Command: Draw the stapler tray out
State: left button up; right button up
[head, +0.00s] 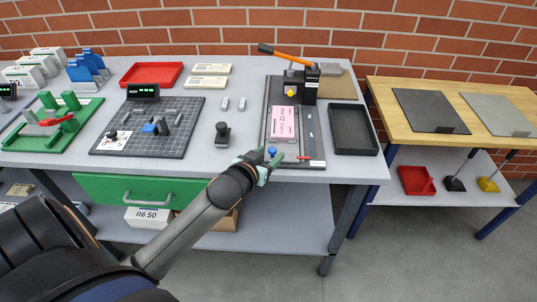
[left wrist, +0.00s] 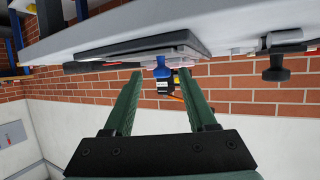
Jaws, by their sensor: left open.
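The stapler (head: 297,82) is a black block with an orange lever at the back of a dark base plate. Its tray (head: 281,143) lies in front of it, with a pink pad (head: 284,123) on it. A blue knob (head: 272,152) is at the tray's front end. My left gripper (head: 264,164) is at the table's front edge, just below and in front of the knob. In the left wrist view, which is upside down, the gripper (left wrist: 160,78) is open and empty. The blue knob (left wrist: 162,68) shows between its fingertips; whether they touch it I cannot tell. My right gripper is out of view.
A red-handled part (head: 305,157) lies right of the knob, and a black tray (head: 352,130) is further right. A black knobbed part (head: 222,135) stands to the left. A green drawer (head: 140,190) is under the table. A wooden side table (head: 437,128) stands at the right.

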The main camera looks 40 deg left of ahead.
pick_arm(q)
jog(key=v, duration=1.2)
jog(key=shift+s, duration=0.25)
jog(key=s+d+f+m+g+h, duration=0.1)
jog(key=s+d+f, duration=0.2)
jog(key=f, duration=0.5)
jog(key=s+d+f+m+g+h, duration=0.1)
jog(key=s+d+f+h, duration=0.1)
jog(key=d+f, duration=0.3)
jog(key=s+d+f+m+g+h, duration=0.1)
jog(key=s+d+f, duration=0.3)
jog(key=f, duration=0.7)
jog(key=shift+s+d+f+m+g, duration=0.2)
jog(key=shift+d+f+m+g, duration=0.2)
jog(key=shift+g, duration=0.1)
